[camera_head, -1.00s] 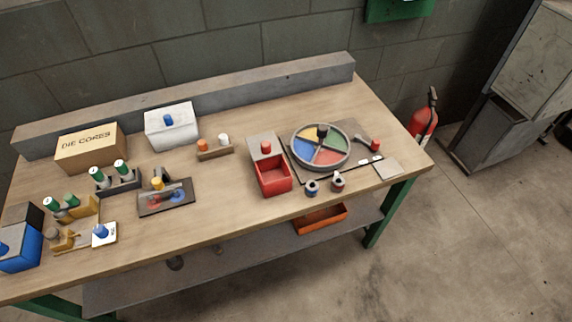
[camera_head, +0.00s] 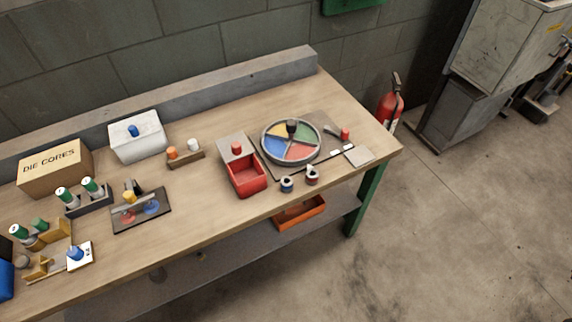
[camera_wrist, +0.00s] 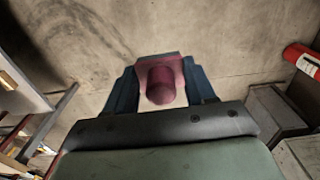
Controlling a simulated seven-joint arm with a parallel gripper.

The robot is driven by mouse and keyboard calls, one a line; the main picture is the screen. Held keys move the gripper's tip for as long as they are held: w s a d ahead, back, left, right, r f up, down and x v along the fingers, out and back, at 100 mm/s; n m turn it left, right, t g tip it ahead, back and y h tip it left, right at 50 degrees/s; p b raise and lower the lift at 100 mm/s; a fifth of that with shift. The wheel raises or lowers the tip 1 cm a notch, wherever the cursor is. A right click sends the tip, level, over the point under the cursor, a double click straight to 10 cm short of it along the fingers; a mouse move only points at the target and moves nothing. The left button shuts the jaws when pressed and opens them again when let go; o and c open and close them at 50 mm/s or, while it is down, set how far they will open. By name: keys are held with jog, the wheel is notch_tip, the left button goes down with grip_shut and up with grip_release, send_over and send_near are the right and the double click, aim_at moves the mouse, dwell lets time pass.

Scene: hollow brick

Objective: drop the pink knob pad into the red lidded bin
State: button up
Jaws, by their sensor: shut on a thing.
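The pink knob pad (camera_wrist: 161,84), a pink plate with a round darker knob, is in the wrist view. My gripper (camera_wrist: 162,90) is shut on it, with a blue finger at each side. The pad is held over bare floor, away from the table top. My gripper is not in the head view. The red lidded bin (camera_head: 247,183) stands on the table, right of the middle. Its front part is open from above. A grey lid (camera_head: 233,143) with a red knob (camera_head: 236,149) lies at its back end.
A round tray (camera_head: 265,153) with coloured sections stands right of the bin. Two small rolls (camera_head: 287,185) sit before it. A white lidded box (camera_head: 137,145) and cardboard box (camera_head: 54,172) are at left. A fire extinguisher (camera_head: 391,104) stands beyond the table. The right floor is clear.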

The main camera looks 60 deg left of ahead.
jog(key=s+a+r+n, duration=0.1)
jog(key=s+a+n, duration=0.35)
jog(key=a, duration=0.95)
jog(key=s+a+n, duration=0.1)
jog(key=s+a, duration=0.6)
jog(key=a, duration=0.8)
jog(key=s+a+r+n, duration=0.1)
jog(key=s+a+n, duration=0.3)
jog(key=a, duration=1)
jog(key=s+a+r+m, duration=0.25)
jog(key=s+a, duration=0.55)
jog(key=s, duration=0.5)
jog(key=s+a+r+m, duration=0.1)
jog(key=s+a+m, duration=0.3)
jog(key=s+a, duration=0.75)
jog(key=s+a+r+m, duration=0.25)
jog(key=s+a, duration=0.35)
jog(key=s, duration=1)
notch_tip(320, 180, down, 6)
jog(key=shift+w+m, duration=0.15)
jog(key=shift+m, duration=0.3)
